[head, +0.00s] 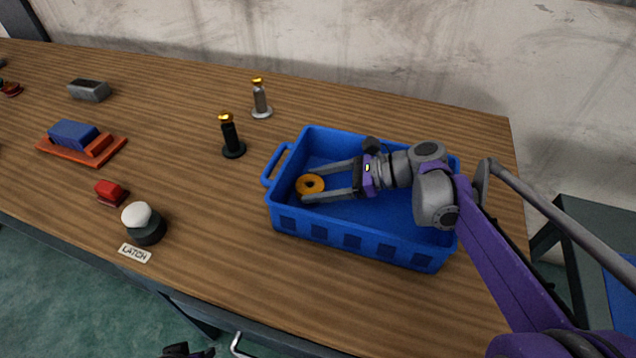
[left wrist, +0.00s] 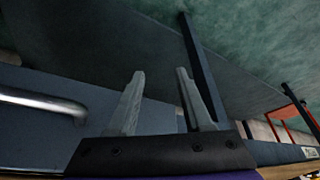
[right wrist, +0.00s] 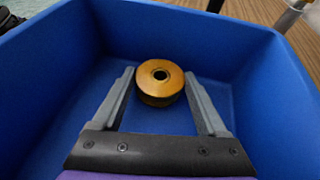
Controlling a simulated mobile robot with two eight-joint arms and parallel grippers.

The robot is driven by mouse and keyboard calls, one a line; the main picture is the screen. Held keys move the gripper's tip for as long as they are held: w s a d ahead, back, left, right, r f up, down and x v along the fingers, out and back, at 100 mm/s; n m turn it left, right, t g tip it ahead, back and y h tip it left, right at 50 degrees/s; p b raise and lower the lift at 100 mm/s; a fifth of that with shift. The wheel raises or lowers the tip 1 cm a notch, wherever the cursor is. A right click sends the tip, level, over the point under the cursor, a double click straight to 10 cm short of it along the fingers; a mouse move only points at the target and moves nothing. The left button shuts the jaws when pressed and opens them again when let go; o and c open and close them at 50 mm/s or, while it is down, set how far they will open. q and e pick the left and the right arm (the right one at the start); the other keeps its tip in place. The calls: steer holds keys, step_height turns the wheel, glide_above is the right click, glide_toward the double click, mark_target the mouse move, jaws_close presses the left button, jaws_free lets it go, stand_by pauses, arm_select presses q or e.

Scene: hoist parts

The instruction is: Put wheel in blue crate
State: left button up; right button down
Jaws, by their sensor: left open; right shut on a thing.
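The wheel, an orange-gold ring with a dark hole (head: 301,186), is inside the blue crate (head: 350,246), near its left end. My right gripper (head: 311,184) reaches into the crate from the right and is shut on the wheel. In the right wrist view the wheel (right wrist: 148,82) sits between the two fingertips, with the crate walls (right wrist: 255,60) around it. I cannot tell whether the wheel touches the crate floor. My left gripper (left wrist: 160,75) is open and empty, low in front of the table; only a dark bit of it shows in the head view.
A black post (head: 229,137) and a grey post (head: 260,102), both with gold tops, stand left of and behind the crate. A white-domed button (head: 137,215) with a LATCH label (head: 134,253), a red block (head: 110,191) and a blue block on an orange base (head: 73,135) are farther left.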

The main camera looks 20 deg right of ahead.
steer(key=shift+f, duration=0.1)
jaws_free()
steer(key=shift+r, duration=0.2)
steer(key=p+v, duration=0.2)
steer(key=v, duration=1)
